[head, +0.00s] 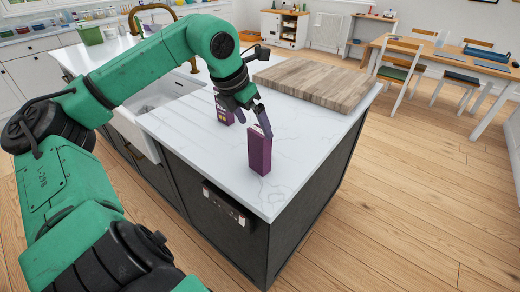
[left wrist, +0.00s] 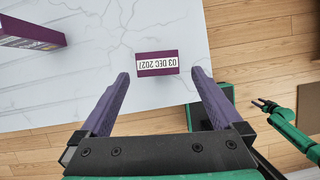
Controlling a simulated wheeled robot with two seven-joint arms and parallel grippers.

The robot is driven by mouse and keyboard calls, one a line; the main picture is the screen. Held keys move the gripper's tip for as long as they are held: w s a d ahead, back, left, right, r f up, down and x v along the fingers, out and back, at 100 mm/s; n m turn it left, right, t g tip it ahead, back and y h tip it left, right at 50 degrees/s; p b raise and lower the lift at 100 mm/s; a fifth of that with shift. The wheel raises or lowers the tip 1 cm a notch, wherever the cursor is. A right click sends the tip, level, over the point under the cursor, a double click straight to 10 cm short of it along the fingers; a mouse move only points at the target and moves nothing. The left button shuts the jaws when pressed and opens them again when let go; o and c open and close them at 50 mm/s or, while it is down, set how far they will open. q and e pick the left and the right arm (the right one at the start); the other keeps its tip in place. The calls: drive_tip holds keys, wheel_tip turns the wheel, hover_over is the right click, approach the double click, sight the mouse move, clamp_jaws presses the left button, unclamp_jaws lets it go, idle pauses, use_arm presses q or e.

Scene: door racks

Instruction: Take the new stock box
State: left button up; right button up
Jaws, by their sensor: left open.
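A tall purple box (head: 259,150) stands upright near the front corner of the white counter. In the left wrist view its top (left wrist: 157,71) carries a white label, upside down, that appears to read 03 DEC 2027. My left gripper (head: 257,119) is open just above this box. In the wrist view the box top lies ahead of and between the fingertips, with gaps on both sides. A second purple box (head: 224,114) stands further back, partly hidden by the gripper; it also shows in the wrist view (left wrist: 30,35), its date unreadable. My right gripper (left wrist: 264,104) is small in the wrist view.
The white counter (head: 200,132) has a wooden board (head: 315,82) behind the boxes and a sink (head: 150,105) at left. A tap and green container (head: 90,34) stand beyond. Counter edges lie close to the near box. Table and chairs are far right.

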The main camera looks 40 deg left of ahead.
sight(258, 131)
use_arm(q)
drive_tip(key=p+x, duration=0.5)
drive_tip(key=shift+w+a, duration=0.15)
drive_tip(key=shift+w, duration=0.15)
drive_tip(key=shift+f, duration=0.4)
clamp_jaws()
